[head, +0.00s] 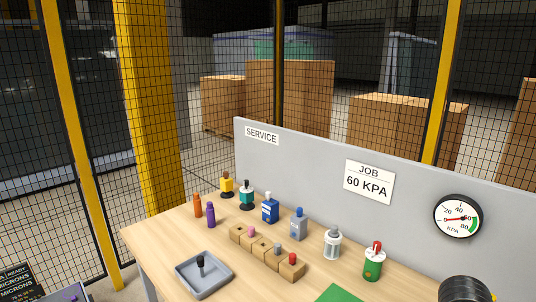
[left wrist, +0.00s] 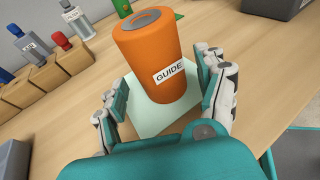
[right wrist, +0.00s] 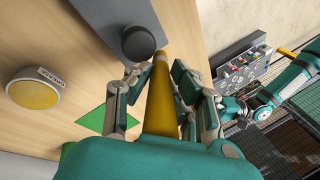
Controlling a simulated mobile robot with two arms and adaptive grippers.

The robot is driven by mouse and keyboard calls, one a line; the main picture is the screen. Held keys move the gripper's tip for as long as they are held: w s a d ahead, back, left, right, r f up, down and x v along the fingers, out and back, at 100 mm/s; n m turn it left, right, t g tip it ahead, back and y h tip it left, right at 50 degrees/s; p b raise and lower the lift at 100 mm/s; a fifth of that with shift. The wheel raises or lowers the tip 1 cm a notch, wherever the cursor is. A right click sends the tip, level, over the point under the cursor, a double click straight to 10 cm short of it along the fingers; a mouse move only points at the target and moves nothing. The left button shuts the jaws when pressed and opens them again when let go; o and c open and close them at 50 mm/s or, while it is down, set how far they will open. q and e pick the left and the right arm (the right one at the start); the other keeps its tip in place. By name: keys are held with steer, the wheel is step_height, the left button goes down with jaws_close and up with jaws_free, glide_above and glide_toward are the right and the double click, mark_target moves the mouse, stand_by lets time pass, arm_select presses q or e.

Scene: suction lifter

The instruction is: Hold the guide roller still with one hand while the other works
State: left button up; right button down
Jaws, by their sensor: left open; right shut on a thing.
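The guide roller (left wrist: 150,75) is an orange cylinder with a white GUIDE label and a grey ring on top. In the left wrist view it stands on a pale green mat (left wrist: 140,118). My left gripper (left wrist: 166,70) is open, with a finger on either side of the roller and gaps showing. My right gripper (right wrist: 160,78) is shut on a long yellow-brown bar-like thing (right wrist: 160,105) that runs between its fingers. What this thing is cannot be told. Neither gripper shows in the head view.
The wooden bench (head: 200,235) holds several bottles, a wooden block rack (head: 263,251) and a grey tray (head: 203,276). A grey panel (head: 300,165) with a gauge (head: 458,216) stands behind. A dark round knob (right wrist: 140,41) is near my right fingertips.

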arm_select(q)
steer(key=shift+x, duration=0.9)
steer(key=shift+d, duration=0.1)
steer(key=shift+c, duration=0.2)
steer(key=c, duration=1.1)
